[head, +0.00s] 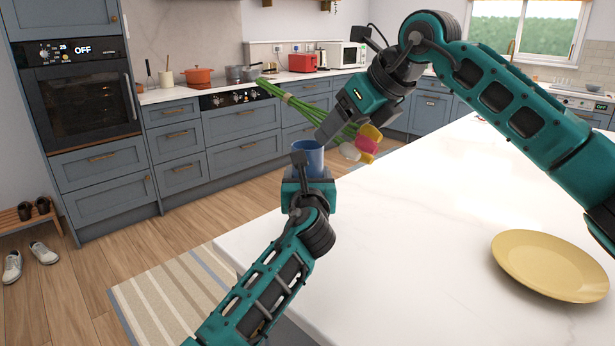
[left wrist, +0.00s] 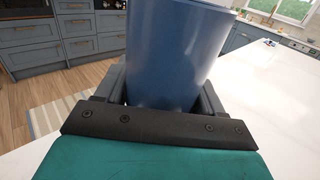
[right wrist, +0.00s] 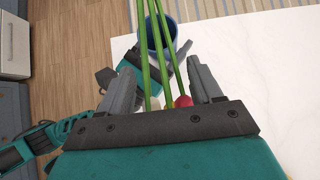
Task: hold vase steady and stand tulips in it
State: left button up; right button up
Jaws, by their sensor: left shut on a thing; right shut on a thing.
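My right gripper (head: 328,132) is shut on the tulips (head: 300,104), above and right of the vase. Their green stems slant up to the left, with the stem ends high and free. The pink, yellow and white heads (head: 368,140) hang low at the right. In the right wrist view the stems (right wrist: 152,60) cross in front of the vase (right wrist: 160,36), outside it.
A yellow plate (head: 550,265) lies on the white counter (head: 400,240) at the right. The counter between is clear. A striped rug (head: 175,300) lies on the floor to the left. Cabinets with an oven (head: 80,95) and a red pot (head: 198,77) stand behind.

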aim_at(343, 145)
jog(key=shift+f, duration=1.75)
jog(key=o, duration=1.2)
jog(key=shift+s+r, duration=0.1)
jog(key=v, duration=1.2)
jog(key=shift+c, duration=0.3)
